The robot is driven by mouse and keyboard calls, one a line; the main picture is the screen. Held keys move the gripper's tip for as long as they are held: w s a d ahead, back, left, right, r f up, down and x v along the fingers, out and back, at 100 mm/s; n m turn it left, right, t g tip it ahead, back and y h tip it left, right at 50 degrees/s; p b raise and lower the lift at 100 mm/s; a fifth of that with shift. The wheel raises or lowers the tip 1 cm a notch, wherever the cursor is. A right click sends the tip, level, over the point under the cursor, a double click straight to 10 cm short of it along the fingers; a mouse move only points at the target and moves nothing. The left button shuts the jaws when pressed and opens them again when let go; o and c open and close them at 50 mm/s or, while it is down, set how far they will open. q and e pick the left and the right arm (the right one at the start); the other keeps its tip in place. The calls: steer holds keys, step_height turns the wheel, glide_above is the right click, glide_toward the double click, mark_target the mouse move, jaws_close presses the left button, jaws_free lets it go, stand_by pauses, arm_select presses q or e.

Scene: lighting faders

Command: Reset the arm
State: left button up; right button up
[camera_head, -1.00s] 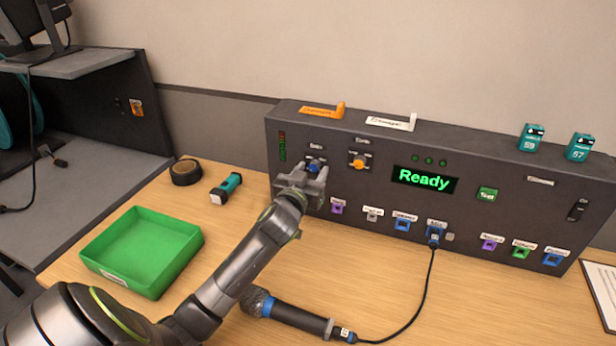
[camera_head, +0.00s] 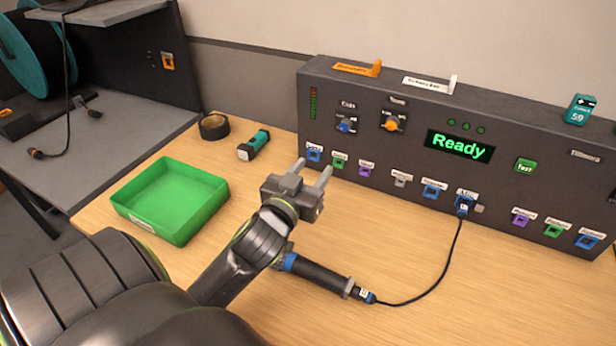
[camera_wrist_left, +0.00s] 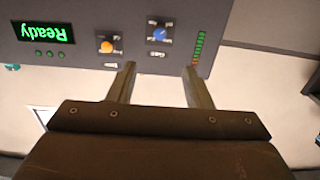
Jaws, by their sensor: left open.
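My left gripper (camera_head: 310,170) is open and empty in the head view, in front of the lower left part of the dark control panel (camera_head: 345,190) and apart from its knobs. The blue knob (camera_head: 345,126) and the orange knob (camera_head: 392,124) are on the panel's upper left. In the left wrist view, the open fingers (camera_wrist_left: 158,85) point toward the panel, which appears upside down with the blue knob (camera_wrist_left: 159,34) and orange knob (camera_wrist_left: 106,46). Nothing is between the fingers. My right gripper is not in view.
A green tray (camera_head: 172,235), a teal flashlight (camera_head: 254,145) and a tape roll (camera_head: 214,126) are on the table. The front right table is clear. The display (camera_head: 459,146) reads Ready.

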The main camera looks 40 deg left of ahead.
arm_select(q)
steer(key=shift+s+d, duration=0.15)
steer(key=shift+s, duration=0.45)
